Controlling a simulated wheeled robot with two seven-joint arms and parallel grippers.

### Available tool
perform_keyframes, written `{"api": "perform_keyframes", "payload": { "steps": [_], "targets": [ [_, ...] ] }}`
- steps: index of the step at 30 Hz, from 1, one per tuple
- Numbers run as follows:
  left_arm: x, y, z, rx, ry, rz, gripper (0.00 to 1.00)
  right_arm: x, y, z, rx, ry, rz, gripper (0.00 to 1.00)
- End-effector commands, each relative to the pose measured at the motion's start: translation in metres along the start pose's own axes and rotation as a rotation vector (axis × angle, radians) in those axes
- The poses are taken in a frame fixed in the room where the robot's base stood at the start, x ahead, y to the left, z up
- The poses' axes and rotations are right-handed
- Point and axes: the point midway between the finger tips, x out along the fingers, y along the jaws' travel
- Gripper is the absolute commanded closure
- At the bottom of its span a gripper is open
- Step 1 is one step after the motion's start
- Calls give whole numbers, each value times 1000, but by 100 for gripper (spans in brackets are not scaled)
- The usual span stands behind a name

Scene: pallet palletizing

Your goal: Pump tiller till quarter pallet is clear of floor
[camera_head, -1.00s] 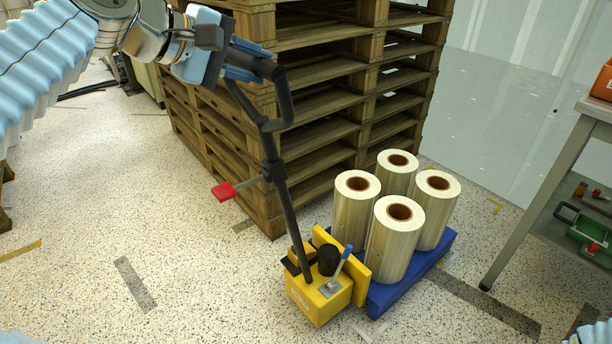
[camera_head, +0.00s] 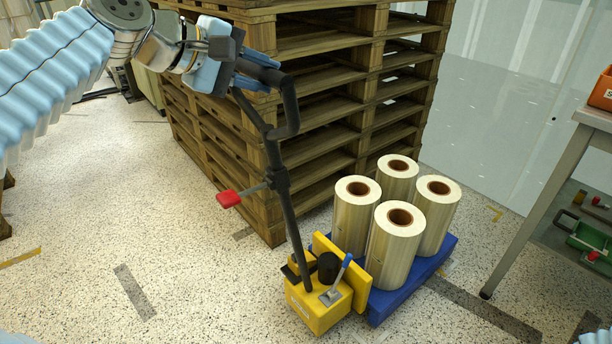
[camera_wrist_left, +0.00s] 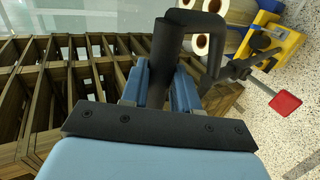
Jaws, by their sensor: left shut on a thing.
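The yellow pallet truck (camera_head: 318,308) stands on the floor with its dark tiller (camera_head: 285,190) rising up and to the left. A red pedal-like lever (camera_head: 229,199) sticks out from the tiller. My left gripper (camera_head: 257,75) is shut on the tiller's top handle bar; the wrist view shows the handle (camera_wrist_left: 165,60) between the blue fingers. The blue quarter pallet (camera_head: 412,286) carries several wrapped rolls (camera_head: 396,245) and sits against the truck's yellow plate. Whether there is a gap under the pallet cannot be told. My right gripper does not show.
A tall stack of wooden pallets (camera_head: 330,115) stands close behind the tiller and my left gripper. Speckled floor is clear at left.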

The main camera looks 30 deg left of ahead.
Motion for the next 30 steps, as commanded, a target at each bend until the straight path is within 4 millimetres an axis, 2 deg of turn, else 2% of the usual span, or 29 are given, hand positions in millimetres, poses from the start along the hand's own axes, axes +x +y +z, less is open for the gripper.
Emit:
{"api": "perform_keyframes", "payload": {
  "steps": [1, 14, 18, 22, 30],
  "targets": [
    [13, 0, 0, -3, -11, -27, 95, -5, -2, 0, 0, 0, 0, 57],
    [76, 46, 1, -3, -13, -27, 95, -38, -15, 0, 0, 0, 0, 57],
    [94, 55, 1, -2, -11, -26, 95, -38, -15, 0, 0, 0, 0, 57],
    [100, 58, 1, -3, -10, -24, 95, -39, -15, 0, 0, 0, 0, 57],
    [100, 59, 1, -3, -9, -22, 95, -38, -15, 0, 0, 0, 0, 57]
  ]
}}
